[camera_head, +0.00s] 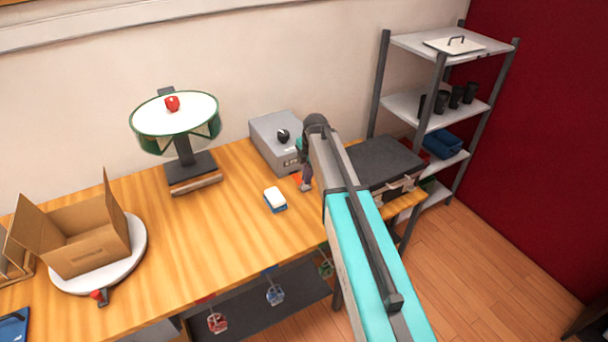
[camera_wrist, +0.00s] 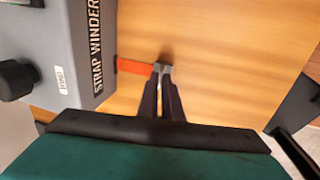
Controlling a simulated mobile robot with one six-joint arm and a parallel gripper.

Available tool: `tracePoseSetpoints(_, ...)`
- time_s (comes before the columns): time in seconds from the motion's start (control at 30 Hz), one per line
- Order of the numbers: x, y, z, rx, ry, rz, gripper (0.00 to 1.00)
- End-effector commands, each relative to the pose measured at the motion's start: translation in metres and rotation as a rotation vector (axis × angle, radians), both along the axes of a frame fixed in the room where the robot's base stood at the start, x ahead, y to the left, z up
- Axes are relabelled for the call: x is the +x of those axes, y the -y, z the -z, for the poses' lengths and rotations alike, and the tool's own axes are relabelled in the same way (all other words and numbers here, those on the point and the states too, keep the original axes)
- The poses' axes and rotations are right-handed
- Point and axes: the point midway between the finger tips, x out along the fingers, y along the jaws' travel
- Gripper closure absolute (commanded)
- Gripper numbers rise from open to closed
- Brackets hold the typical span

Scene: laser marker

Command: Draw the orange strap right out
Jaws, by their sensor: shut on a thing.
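The orange strap (camera_wrist: 135,67) comes out of the grey strap winder (camera_wrist: 64,40) in the wrist view. A short length of it shows between the winder's lettered side and my gripper (camera_wrist: 162,68). My gripper is shut on the strap's outer end. In the head view the winder (camera_head: 262,140) is a grey box with a black knob on top, at the back of the wooden table. My gripper (camera_head: 305,185) is at its front right, low over the table, and my arm hides part of that area. How much strap is still inside cannot be seen.
On the table (camera_head: 225,222) a blue and white block (camera_head: 275,199) lies left of my gripper. A dark case (camera_head: 385,165) stands right of the winder. A green drum-like stand (camera_head: 160,128) and an open cardboard box (camera_head: 85,243) are farther left.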

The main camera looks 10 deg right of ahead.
Motion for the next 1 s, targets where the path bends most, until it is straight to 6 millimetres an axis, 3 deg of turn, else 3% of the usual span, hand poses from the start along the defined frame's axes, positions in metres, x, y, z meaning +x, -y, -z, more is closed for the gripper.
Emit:
tracePoseSetpoints(0.7, -0.112, 0.037, 0.001, -0.004, 0.002, 0.003, 1.00)
tracePoseSetpoints(1.0, -0.149, 0.050, 0.000, -0.004, 0.001, 0.003, 1.00)
